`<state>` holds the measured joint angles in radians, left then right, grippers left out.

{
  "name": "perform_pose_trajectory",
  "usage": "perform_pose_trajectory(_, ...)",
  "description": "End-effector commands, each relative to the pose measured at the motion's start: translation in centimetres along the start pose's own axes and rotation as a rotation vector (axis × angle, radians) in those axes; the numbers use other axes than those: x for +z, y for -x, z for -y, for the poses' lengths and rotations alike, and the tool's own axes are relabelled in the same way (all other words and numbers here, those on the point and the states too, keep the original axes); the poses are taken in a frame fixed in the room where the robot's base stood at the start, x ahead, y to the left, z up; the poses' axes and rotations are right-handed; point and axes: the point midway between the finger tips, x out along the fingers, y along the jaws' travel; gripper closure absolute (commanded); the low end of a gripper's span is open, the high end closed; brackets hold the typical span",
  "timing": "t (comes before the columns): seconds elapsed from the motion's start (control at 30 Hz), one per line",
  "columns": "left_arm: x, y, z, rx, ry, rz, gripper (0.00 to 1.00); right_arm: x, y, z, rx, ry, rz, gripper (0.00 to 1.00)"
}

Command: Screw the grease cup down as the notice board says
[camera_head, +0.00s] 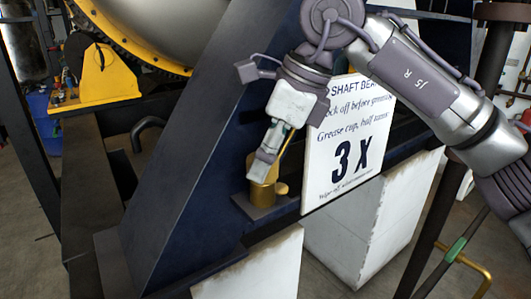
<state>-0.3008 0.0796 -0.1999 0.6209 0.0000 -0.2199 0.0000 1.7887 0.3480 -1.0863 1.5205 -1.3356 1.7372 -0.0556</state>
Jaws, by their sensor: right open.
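The brass grease cup (262,194) stands upright on a small dark ledge of the blue frame. My right gripper (268,168) points down at it, with its fingers at the cup's top and hiding part of it. The gripper is open; I cannot tell whether a finger touches the cup. The white notice board (345,150) is just right of the cup. It reads "Grease cup, half turns: 3 X", with a line about greasing above. My right wrist covers part of its top lines. My left gripper is not in view.
The sloping dark blue beam (190,150) rises close to the left of the cup. White blocks (345,235) stand below. A dark post (440,225) is at the right. A yellow bearing housing (108,75) and large drum (155,30) are at upper left.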

Motion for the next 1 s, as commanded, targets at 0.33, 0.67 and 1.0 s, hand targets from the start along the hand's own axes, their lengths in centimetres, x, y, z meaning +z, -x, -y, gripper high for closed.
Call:
perform_pose_trajectory(0.33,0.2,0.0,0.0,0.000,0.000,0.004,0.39,0.0,0.0,0.0,0.000,0.000,0.000,0.82)
perform_pose_trajectory(0.67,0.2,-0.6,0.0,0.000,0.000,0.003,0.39,0.0,-0.1,0.0,-0.018,-0.039,0.001,0.84)
perform_pose_trajectory(1.0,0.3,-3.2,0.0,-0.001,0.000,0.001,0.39,-0.1,-0.3,-0.1,-0.107,-0.248,0.002,0.84)
